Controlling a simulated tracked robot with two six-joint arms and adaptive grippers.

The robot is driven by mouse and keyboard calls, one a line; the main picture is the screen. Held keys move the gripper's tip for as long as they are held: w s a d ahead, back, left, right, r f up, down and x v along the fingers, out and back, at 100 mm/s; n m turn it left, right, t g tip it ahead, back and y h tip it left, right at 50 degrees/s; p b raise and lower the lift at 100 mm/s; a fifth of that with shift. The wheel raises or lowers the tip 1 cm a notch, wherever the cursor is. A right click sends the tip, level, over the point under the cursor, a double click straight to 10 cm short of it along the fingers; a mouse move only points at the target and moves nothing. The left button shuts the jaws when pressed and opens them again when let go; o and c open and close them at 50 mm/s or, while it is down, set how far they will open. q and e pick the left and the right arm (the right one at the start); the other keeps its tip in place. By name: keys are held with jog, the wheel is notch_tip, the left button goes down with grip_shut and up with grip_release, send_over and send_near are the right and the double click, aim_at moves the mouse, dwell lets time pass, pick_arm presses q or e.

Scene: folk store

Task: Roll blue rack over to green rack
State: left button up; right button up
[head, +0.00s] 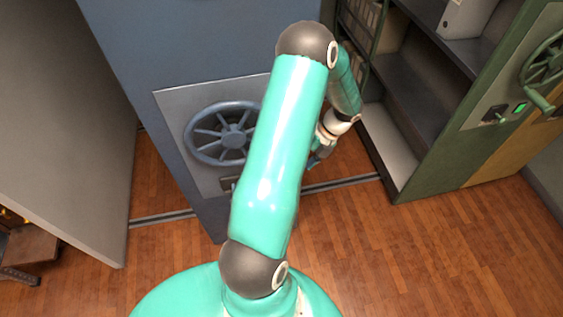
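The blue rack (170,50) stands at the upper centre, with a blue spoked handwheel (232,138) on a grey plate on its front. The green rack (428,168) stands to the right, with open grey shelves facing the blue rack, and a green handwheel (545,62) and a lit green button on its end panel. A gap of floor lies between the racks. One arm of mine rises from the bottom, left of centre, and bends down; I take it as the left. Its gripper (316,160) hangs near the blue rack's right edge, partly hidden; its fingers are unclear. My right gripper is out of view.
A metal floor rail (345,184) crosses the gap and also shows left of the blue rack. A grey panel (65,120) stands at the left, with dark wooden furniture (28,245) beside it. The wooden floor (420,265) at the lower right is clear.

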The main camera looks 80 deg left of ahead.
pick_arm(q)
jog(key=shift+s+r+p, duration=0.25)
jog(key=shift+s+r, duration=0.1)
jog(key=shift+s, duration=0.65)
jog(key=shift+s+r+p, duration=0.2)
jog(key=shift+s+r, duration=0.15)
jog(key=shift+s, duration=0.7)
jog(key=shift+s+r+p, duration=0.25)
jog(key=shift+s+r, duration=0.1)
jog(key=shift+s, duration=0.65)
jog(key=shift+c, duration=0.3)
grip_shut()
